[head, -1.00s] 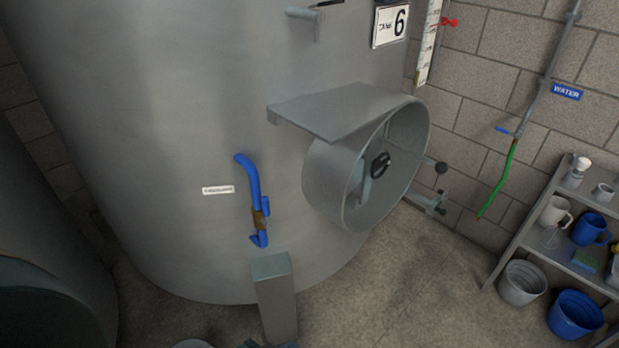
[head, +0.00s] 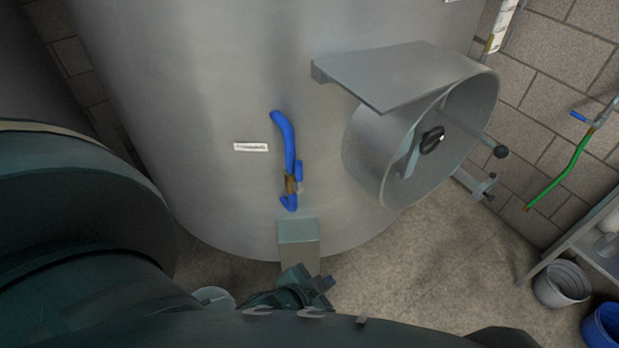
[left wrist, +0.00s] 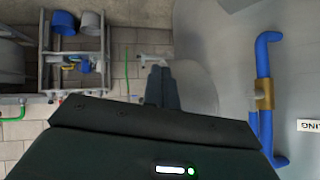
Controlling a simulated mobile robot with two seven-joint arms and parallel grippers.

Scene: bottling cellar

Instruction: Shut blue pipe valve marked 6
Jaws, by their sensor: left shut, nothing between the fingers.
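A blue pipe (head: 284,140) with a brass valve (head: 291,185) stands out from the front of the large steel tank (head: 230,90). A short blue lever (head: 299,171) at the valve appears to lie along the pipe. The pipe (left wrist: 263,55) and brass valve (left wrist: 263,95) also show at the right of the left wrist view. My left gripper (head: 322,284) is below the valve and nearer to me, apart from it. Its fingers (left wrist: 162,72) are together and empty in the left wrist view. The number 6 plate is out of view, and so is my right gripper.
A grey post (head: 298,240) stands below the pipe. A round manway (head: 420,140) with a flat shelf above it juts out to the right of the valve. A green hose (head: 562,172) and buckets (head: 561,284) are farther right. Floor between is clear.

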